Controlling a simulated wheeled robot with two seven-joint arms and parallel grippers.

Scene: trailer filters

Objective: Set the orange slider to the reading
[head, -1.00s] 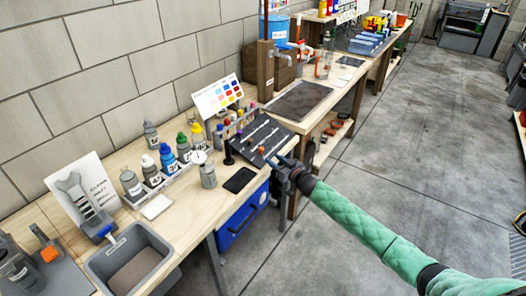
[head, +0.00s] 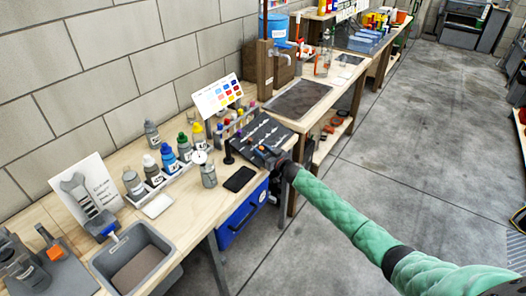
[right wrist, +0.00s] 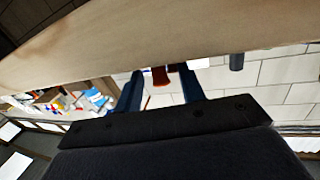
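A dark sloped panel (head: 266,129) with several pale slots and small coloured knobs stands at the right end of the near bench. The orange slider knob (head: 261,148) is low on this panel, close to my right gripper (head: 271,157). In the right wrist view my right gripper (right wrist: 160,90) has its two blue fingers apart. An orange-brown knob (right wrist: 161,77) shows between them, with a gap visible on each side. A small white round dial (head: 199,157) stands on a grey bottle; its reading is too small to make out. My left gripper is not in view.
Several bottles stand in a rack (head: 177,176) left of the panel. A black flat pad (head: 239,179) lies in front of it. A colour chart (head: 217,96) stands behind. A grey bin (head: 130,258) is at the near left. The floor right of the bench is clear.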

